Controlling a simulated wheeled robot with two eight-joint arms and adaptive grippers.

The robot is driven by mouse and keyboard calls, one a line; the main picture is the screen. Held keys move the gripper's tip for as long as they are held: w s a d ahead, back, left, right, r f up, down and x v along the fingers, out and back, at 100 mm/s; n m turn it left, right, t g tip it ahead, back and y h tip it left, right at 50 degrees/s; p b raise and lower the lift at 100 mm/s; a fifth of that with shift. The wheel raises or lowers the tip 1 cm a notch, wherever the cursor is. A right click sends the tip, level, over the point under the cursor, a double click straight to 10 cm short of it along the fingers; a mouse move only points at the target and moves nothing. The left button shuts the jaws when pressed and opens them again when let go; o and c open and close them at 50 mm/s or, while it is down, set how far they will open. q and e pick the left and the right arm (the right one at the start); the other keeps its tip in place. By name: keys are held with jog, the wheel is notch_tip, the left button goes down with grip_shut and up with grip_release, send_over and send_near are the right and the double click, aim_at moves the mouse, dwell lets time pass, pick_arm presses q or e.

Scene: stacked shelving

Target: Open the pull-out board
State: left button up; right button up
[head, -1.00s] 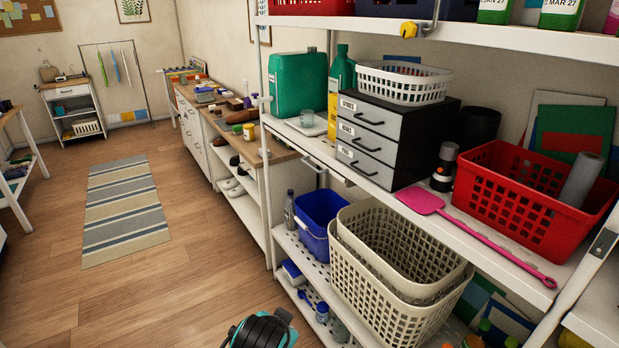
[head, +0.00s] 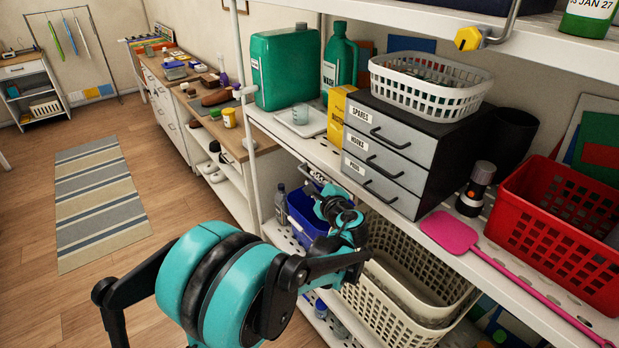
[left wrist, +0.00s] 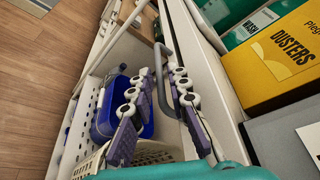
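The pull-out board's white front (left wrist: 190,48) runs along the shelf edge in the left wrist view. Its grey bar handle (left wrist: 161,65) sticks out from it. In the head view my left gripper (head: 330,192) is at the shelf's front edge, below and left of the drawer unit, and largely covers the handle. In the left wrist view the fingers of my left gripper (left wrist: 161,80) are apart, one on each side of the handle bar. I cannot tell whether either finger touches it. The board looks pushed in under the shelf. My right gripper is not in view.
A grey-fronted drawer unit (head: 390,148), a yellow dusters box (left wrist: 280,48) and a green jug (head: 285,68) stand on the shelf above. A blue bin (head: 300,208) and beige baskets (head: 420,280) sit below. The wooden floor to the left is open.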

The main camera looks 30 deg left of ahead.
aim_at(309, 175)
pick_arm(q)
jog(key=x, duration=0.4)
jog(key=shift+f+b, duration=0.15)
jog(key=shift+b, duration=0.2)
jog(key=shift+w+a, duration=0.1)
jog(key=shift+a, duration=0.1)
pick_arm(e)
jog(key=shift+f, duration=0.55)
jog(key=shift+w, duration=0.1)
pick_arm(q)
grip_shut()
